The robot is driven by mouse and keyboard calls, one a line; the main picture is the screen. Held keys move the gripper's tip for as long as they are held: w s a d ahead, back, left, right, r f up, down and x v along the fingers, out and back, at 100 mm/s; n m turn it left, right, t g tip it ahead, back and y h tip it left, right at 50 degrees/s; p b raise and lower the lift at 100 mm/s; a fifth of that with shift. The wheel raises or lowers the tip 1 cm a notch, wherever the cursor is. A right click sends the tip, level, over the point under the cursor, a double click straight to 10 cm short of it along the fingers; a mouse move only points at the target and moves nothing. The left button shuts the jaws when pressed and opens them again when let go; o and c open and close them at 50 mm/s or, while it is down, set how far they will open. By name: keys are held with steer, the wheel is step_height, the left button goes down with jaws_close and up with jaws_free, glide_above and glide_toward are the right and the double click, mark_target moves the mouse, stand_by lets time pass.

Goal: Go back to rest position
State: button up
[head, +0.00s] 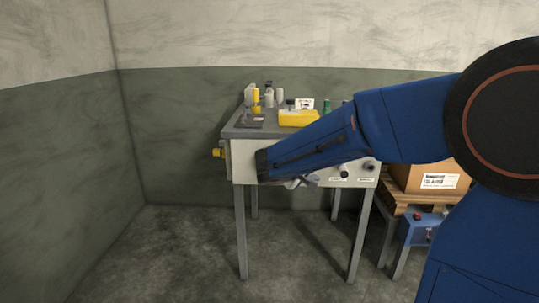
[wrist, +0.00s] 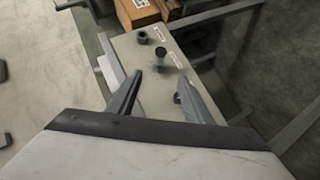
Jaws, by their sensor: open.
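My gripper (wrist: 160,85) is open in the wrist view, with two grey fingers spread apart and nothing between them. Beyond the fingers is the pale front panel (wrist: 150,65) of the table, with dark round knobs (wrist: 160,52) on it. In the head view my blue arm reaches from the right across the front of the grey table (head: 240,165). The gripper end is mostly hidden there behind the dark wrist cover, low in front of the panel.
Bottles (head: 269,97), a yellow bin (head: 299,118) and a dark flat item (head: 249,122) stand on the table. A yellow knob (head: 217,153) sticks out at its left side. At right, a cardboard box (head: 425,178) rests on a pallet by a blue unit (head: 420,229). Floor at left is clear.

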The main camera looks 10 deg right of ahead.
steer(key=s+d+f+m+g+y, duration=0.1)
steer(key=s+d+f+g+y, duration=0.1)
steer(key=s, duration=0.8)
steer(key=s+d+f+m+g+y, duration=0.1)
steer(key=s+d+f+g+y, duration=0.1)
steer(key=s, duration=0.8)
steer(key=s+a+f+y, duration=0.2)
steer(key=s+a+y, duration=0.1)
steer(key=s, duration=0.4)
steer(key=s+a+f+t+y, duration=0.1)
steer(key=s+a+f+y, duration=0.1)
steer(key=s+a+y, duration=0.2)
steer(key=s+a, duration=0.2)
steer(key=s, duration=0.1)
steer(key=shift+s, duration=0.25)
